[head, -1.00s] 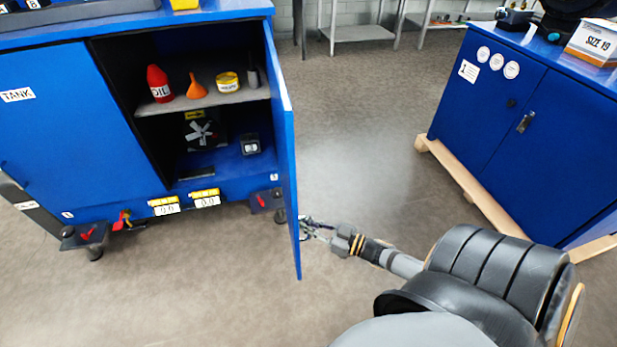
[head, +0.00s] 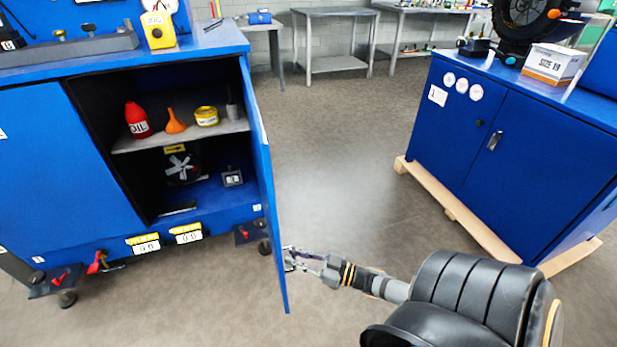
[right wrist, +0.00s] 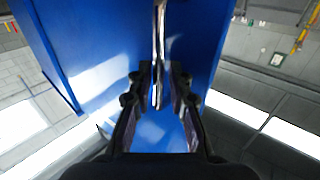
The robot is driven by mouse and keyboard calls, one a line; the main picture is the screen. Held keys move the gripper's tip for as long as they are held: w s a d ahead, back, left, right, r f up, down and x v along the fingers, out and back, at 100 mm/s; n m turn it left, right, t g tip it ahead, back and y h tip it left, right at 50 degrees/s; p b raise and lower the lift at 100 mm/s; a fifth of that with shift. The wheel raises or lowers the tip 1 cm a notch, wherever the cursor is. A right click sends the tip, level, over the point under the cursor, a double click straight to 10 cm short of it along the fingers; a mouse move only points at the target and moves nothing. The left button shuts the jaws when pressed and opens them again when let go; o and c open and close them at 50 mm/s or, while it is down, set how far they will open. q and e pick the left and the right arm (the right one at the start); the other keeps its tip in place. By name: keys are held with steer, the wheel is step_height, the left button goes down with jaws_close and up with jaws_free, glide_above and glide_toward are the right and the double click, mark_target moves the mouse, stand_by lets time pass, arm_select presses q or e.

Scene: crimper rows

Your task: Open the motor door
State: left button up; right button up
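The blue motor door (head: 265,190) stands swung open, roughly square to the cabinet front, on the right side of the open compartment. My right gripper (head: 291,259) is at the door's outer face, near its free edge. In the right wrist view a slim metal handle (right wrist: 160,45) runs between the fingers of my right gripper (right wrist: 160,72). The fingers stand on both sides of it with blue door showing in the gaps, so they look open around it. Inside the compartment a fan-like motor (head: 182,168) sits on the floor. My left gripper is not in view.
A shelf (head: 140,145) holds a red oil bottle (head: 137,120), an orange funnel (head: 174,121) and a yellow tin (head: 206,116). The left cabinet door (head: 60,170) is shut. Another blue cabinet (head: 520,150) stands on a wooden pallet at the right. Floor between the cabinets is clear.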

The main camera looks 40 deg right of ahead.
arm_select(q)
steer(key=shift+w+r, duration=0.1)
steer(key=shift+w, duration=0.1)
arm_select(e)
steer(key=v, duration=1.1)
steer(key=shift+s, duration=0.1)
step_height(320, 180, down, 20)
steer(key=d+m+g+h, duration=0.35)
steer(key=g+h, duration=0.25)
steer(key=h, duration=0.3)
steer(key=s+a+f+m+g, duration=0.2)
steer(key=s+a+f+g, duration=0.2)
steer(key=f, duration=0.4)
steer(key=s+a+f+g+p, duration=0.1)
steer(key=s+a+f+g, duration=0.2)
steer(key=s+a+g, duration=0.35)
arm_select(q)
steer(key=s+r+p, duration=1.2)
steer(key=p, duration=0.7)
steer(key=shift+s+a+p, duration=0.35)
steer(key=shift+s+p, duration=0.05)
arm_select(e)
steer(key=s+r+t, duration=0.1)
steer(key=s+r, duration=1)
steer(key=shift+a+t, duration=0.15)
steer(key=shift+t, duration=0.2)
